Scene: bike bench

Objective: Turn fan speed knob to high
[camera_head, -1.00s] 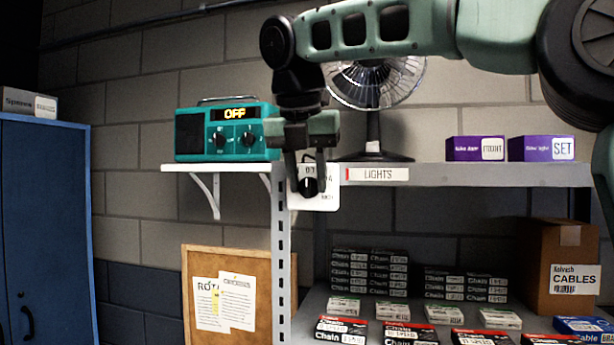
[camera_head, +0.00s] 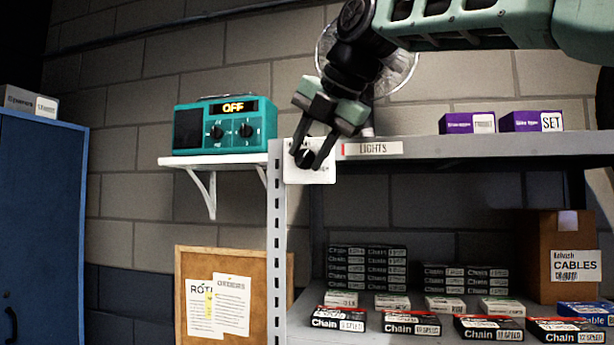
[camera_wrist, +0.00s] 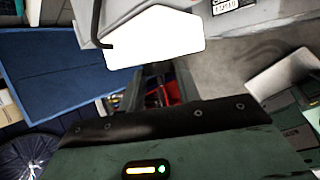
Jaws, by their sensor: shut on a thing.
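The fan speed knob (camera_head: 304,158) is black and sits on a white plate (camera_head: 322,172) at the left end of the grey shelf edge. My gripper (camera_head: 306,160) is shut on the knob, its two dark fingers either side of it, and the gripper leans to the right above it. The fingers hide most of the knob and part of the plate's lettering, so I cannot read the setting. The fan (camera_head: 402,68) stands on the shelf behind my arm, partly hidden. The wrist view shows the white plate (camera_wrist: 155,42), but the knob cannot be made out there.
A teal radio (camera_head: 225,125) showing OFF stands on a white side shelf (camera_head: 215,160) to the left. A LIGHTS label (camera_head: 374,149) is right of the plate. Purple boxes (camera_head: 467,122) stand on the shelf. Chain boxes (camera_head: 339,318) and a cardboard box (camera_head: 545,230) are below.

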